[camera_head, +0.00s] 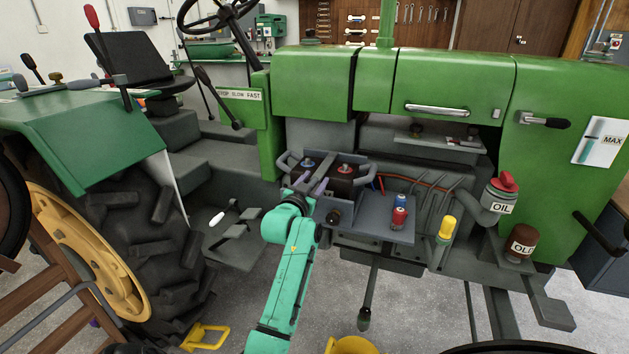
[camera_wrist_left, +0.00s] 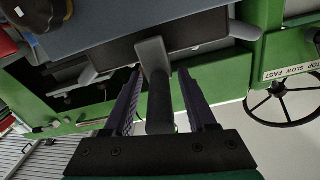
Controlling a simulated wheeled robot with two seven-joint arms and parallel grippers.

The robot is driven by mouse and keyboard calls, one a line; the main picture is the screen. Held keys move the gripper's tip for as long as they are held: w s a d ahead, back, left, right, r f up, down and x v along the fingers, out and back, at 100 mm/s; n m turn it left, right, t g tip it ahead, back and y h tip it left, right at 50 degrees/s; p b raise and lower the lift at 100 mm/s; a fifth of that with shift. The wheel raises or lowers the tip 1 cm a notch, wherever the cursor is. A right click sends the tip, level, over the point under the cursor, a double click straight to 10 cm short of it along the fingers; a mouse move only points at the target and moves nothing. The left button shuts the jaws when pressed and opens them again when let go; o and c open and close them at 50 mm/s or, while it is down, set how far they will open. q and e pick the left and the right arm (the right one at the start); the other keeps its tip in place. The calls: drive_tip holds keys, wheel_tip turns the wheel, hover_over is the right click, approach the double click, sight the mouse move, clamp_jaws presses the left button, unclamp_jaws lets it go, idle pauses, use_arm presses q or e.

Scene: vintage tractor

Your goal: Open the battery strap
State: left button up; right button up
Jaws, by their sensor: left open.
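The battery (camera_head: 341,180) is a dark box with red and blue caps, sitting in a grey tray on the side of the green tractor. Grey strap bars (camera_head: 289,160) loop at its left end and over its top. My left gripper (camera_head: 309,186) is at the battery's left front side. In the left wrist view, my left gripper (camera_wrist_left: 158,78) is open, with a dark finger on each side of the grey strap handle (camera_wrist_left: 160,105). The handle lies between the fingers; contact cannot be told. My right gripper is out of view.
Further right are an oil filler (camera_head: 502,200) and a brown oil jar (camera_head: 520,243). A lever (camera_head: 366,300) hangs below. The big rear wheel (camera_head: 140,235) stands left.

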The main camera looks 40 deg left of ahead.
use_arm(q)
clamp_jaws()
idle(1.4)
